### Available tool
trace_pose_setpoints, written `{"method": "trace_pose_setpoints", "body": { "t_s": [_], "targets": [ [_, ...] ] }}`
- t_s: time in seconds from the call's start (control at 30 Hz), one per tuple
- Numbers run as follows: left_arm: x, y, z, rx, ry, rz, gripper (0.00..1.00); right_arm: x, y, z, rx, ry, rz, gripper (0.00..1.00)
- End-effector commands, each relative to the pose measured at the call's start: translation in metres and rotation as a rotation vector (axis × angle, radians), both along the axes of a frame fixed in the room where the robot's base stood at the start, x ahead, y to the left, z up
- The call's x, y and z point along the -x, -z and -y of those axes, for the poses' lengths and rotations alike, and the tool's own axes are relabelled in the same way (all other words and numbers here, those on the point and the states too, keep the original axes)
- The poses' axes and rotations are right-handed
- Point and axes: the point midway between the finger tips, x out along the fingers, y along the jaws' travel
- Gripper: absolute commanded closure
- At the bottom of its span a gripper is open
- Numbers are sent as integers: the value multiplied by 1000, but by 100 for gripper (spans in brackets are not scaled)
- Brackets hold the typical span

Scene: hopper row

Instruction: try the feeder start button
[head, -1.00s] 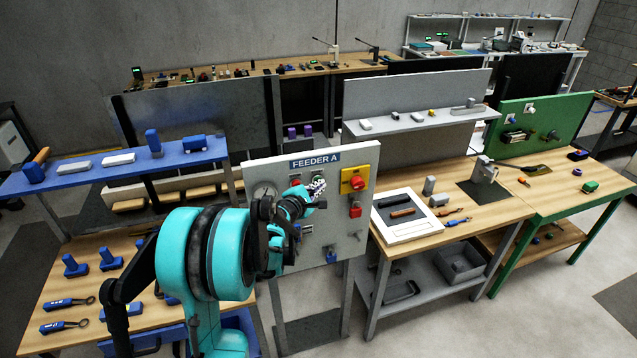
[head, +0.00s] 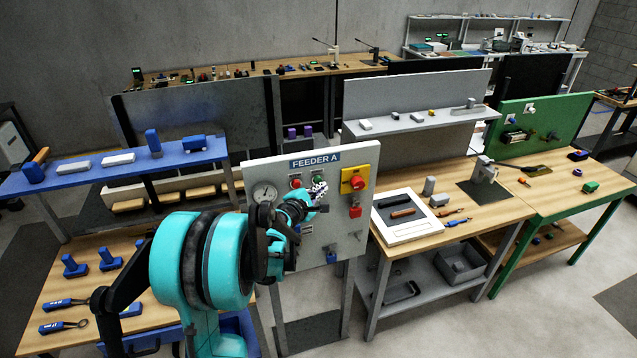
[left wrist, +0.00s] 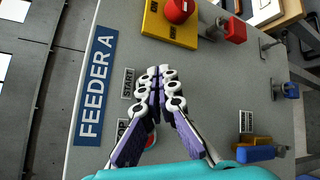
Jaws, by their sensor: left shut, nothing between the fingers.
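The feeder panel (head: 342,240) is a light grey upright board with a blue FEEDER A label (head: 315,161). The green start button (head: 319,177) shows near the panel's top, with a red button (head: 295,183) to its left. My left gripper (head: 319,190) is shut and empty, its tips just below the green button in the head view. In the left wrist view the shut fingers (left wrist: 160,78) lie beside the START label (left wrist: 128,83) and hide the green button. The red button (left wrist: 151,138) partly shows there. I cannot tell whether the tips touch the panel. My right gripper is out of view.
A yellow box with a red knob (head: 355,181) and a red block (head: 355,211) sit right of the buttons. A wooden-topped bench (head: 455,222) stands right of the panel, and a blue shelf (head: 112,170) at left.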

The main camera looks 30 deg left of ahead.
Motion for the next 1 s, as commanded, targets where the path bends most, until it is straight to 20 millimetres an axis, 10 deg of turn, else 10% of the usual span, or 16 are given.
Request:
{"method": "trace_pose_setpoints", "body": {
  "t_s": [1.0],
  "targets": [
    [32,0,38,-1,0,0,100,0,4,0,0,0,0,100]
  ]
}}
